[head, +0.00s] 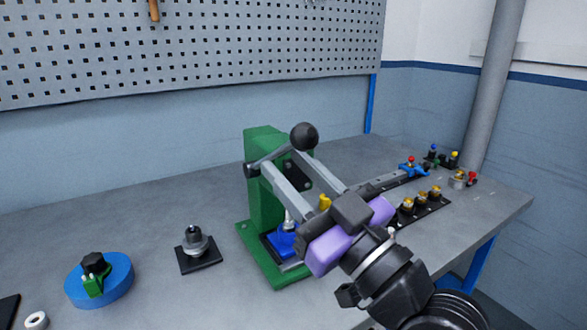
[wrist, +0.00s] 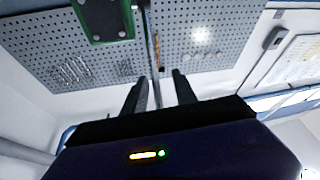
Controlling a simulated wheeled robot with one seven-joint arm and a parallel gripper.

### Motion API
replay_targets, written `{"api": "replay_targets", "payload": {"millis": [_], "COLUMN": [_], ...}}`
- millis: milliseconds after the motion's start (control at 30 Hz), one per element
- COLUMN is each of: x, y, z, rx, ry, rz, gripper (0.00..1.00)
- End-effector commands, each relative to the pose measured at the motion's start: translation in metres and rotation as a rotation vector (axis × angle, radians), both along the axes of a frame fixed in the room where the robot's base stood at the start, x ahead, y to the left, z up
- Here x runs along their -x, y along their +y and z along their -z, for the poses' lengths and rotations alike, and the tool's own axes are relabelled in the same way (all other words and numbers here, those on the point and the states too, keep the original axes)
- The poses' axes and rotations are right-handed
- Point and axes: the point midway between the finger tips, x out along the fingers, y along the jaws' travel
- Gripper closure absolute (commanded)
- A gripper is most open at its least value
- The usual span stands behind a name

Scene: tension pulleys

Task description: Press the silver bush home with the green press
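The green press (head: 262,180) stands on the bench in the middle of the head view. Its grey lever ends in a black ball knob (head: 304,136), raised. A blue holder (head: 285,246) sits on its base, with a small silver piece (head: 288,221) above it; whether this is the bush or the press's ram, I cannot tell. My gripper (head: 332,216), with a purple body, is in front of the press on its right and hides part of it. In the wrist view its two fingers (wrist: 159,78) are apart, with no object clearly between them. The press also shows there (wrist: 106,18).
A silver part on a black plate (head: 197,248) and a blue round fixture (head: 100,283) lie left of the press. A black rack with brass parts (head: 424,205) and several small colored fixtures stand right. The bench behind and left of the press is mostly clear.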

Motion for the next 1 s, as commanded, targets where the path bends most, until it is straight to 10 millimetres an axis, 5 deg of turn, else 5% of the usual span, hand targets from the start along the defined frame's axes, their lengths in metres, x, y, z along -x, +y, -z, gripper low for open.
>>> {"api": "replay_targets", "payload": {"millis": [267,700,1000], "x": [0.005,0.049,0.054], "y": [-0.007,-0.046,-0.050], "z": [0.002,0.027,0.028], "rx": [-0.003,-0.001,0.000], "ry": [-0.004,-0.001,-0.001], "rz": [0.005,0.002,0.001], "gripper": [0.66,0.66,0.66]}}
